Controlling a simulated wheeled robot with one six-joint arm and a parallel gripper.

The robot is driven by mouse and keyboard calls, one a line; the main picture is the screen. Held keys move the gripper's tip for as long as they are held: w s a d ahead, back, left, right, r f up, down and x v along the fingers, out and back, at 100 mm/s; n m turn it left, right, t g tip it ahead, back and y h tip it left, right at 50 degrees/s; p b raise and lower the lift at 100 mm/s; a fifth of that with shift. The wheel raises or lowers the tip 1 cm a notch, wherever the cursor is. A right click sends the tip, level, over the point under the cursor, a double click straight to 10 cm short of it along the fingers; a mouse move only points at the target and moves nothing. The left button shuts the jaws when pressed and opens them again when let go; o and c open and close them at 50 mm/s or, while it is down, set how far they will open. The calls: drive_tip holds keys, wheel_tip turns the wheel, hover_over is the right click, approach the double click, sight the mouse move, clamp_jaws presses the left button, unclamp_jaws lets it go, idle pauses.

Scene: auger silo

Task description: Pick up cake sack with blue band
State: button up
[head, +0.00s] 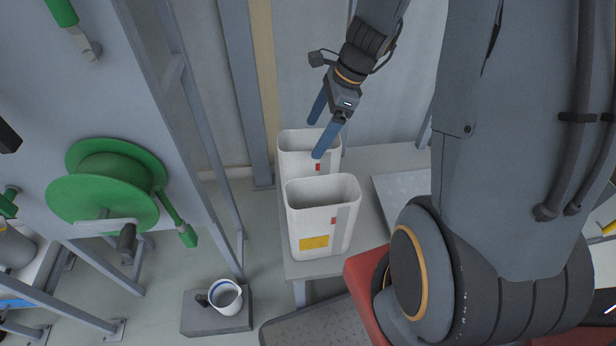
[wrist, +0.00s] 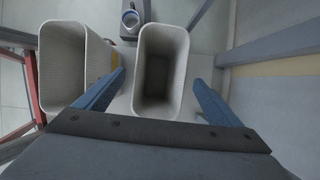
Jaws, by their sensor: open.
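Two white, open-topped ribbed sacks stand upright on a grey bench. The rear sack (head: 296,142) is partly hidden by the front one; a small red tag shows on it, and no blue band is visible. The front sack (head: 294,216) carries a yellow patch and a red tag. My gripper (head: 315,138) is open, its blue fingers pointing down at the rear sack's rim. In the wrist view the fingers (wrist: 160,76) lie on either side of the middle sack (wrist: 183,55), with nothing held. The other sack (wrist: 48,70) is left of it. Contact cannot be told.
The bench (head: 374,160) has free room right of the sacks, with a pale flat plate (head: 400,195) on it. A white mug with a blue rim (head: 232,307) stands on a grey block. A green reel (head: 105,185) hangs left on a panel. A wall and posts stand behind.

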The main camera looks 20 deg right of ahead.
sight(309, 148)
drive_tip(key=shift+b+x, duration=0.3)
drive_tip(key=shift+x, duration=2.85)
drive_tip(key=shift+d+f, duration=0.15)
drive_tip(key=shift+f, duration=0.1)
drive_tip(key=c, duration=1.5)
